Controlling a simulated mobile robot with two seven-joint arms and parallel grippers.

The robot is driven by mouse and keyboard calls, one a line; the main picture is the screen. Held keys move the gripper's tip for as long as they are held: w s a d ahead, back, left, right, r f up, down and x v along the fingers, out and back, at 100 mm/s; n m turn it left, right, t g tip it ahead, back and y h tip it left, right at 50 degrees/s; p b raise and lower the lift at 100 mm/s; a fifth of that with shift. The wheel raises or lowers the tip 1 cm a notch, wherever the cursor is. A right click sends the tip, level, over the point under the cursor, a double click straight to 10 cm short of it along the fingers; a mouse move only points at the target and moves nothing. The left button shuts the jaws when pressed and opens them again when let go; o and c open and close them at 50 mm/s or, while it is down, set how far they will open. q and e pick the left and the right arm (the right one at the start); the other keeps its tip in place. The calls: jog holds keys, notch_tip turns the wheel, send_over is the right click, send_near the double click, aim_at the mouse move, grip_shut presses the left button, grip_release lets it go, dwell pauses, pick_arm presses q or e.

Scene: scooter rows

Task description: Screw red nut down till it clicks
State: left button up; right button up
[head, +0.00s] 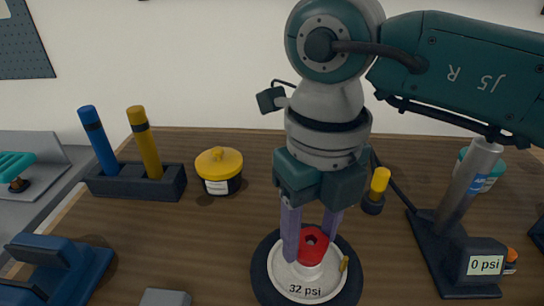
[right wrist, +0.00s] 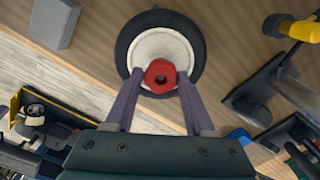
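The red nut (head: 313,246) sits at the centre of a white wheel hub (head: 305,290) marked "32 psi", inside a black tyre (head: 264,288) lying flat on the table. My right gripper (head: 311,248) points down over the wheel, with its two purple fingers on either side of the nut. My left gripper is in neither view.
A pump stand (head: 484,262) reading "0 psi" stands right of the wheel. A yellow-lidded jar (head: 219,170), a black holder (head: 135,182) with blue and yellow pens, and a yellow-topped tool (head: 378,185) stand behind. A blue object (head: 60,275) lies front left.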

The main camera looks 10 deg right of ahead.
jog(key=o, duration=0.5)
